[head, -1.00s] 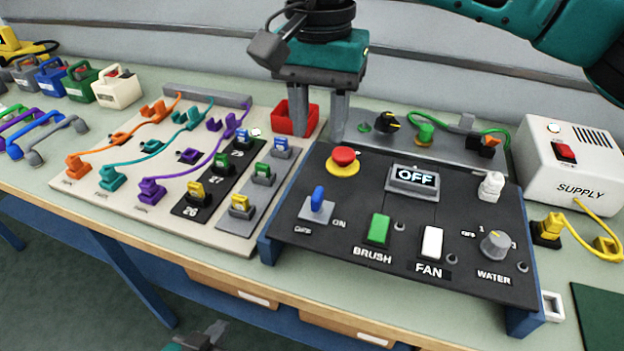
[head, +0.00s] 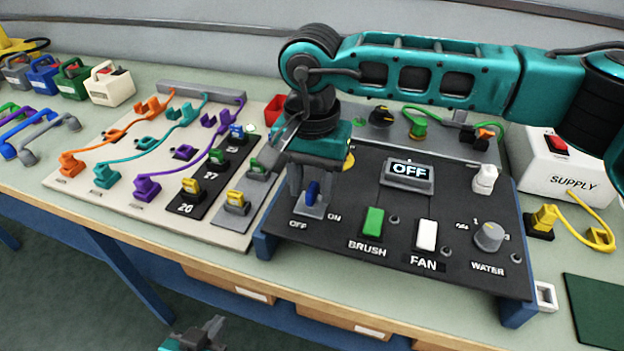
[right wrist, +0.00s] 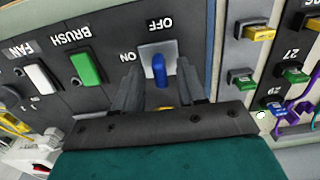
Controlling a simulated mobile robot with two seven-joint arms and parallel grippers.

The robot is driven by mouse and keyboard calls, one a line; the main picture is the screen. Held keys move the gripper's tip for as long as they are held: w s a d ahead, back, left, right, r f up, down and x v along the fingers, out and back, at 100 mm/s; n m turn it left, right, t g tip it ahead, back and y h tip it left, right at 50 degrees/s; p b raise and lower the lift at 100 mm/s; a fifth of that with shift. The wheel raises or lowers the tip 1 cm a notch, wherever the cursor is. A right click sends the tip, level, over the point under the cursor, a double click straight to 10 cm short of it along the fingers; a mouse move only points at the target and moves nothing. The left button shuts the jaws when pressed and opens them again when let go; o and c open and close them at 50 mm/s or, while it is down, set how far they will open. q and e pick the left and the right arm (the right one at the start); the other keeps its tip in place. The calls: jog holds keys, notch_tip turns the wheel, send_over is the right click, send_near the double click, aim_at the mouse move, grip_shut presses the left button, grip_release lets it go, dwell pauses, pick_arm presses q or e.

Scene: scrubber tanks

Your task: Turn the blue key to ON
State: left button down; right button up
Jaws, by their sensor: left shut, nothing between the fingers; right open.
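The blue key (head: 313,190) stands in a grey plate (head: 312,209) at the left front of the black panel, with OFF and ON printed by it. In the right wrist view the key (right wrist: 159,70) points along the picture's vertical, towards the OFF label. My right gripper (head: 311,205) is above the plate, fingers pointing down, open with one finger on each side of the key. Gaps show between key and fingers (right wrist: 160,85). My left gripper (head: 214,328) is shut and empty, low in front of the table. The display (head: 408,171) reads OFF.
The panel (head: 350,255) also carries a green BRUSH switch (head: 373,222), a white FAN switch (head: 426,235) and a WATER knob (head: 489,236). A board (head: 90,205) with cables and small keys lies close on the left. A white supply box (head: 565,175) stands at the right.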

jog(key=shift+c, duration=0.4)
grip_shut()
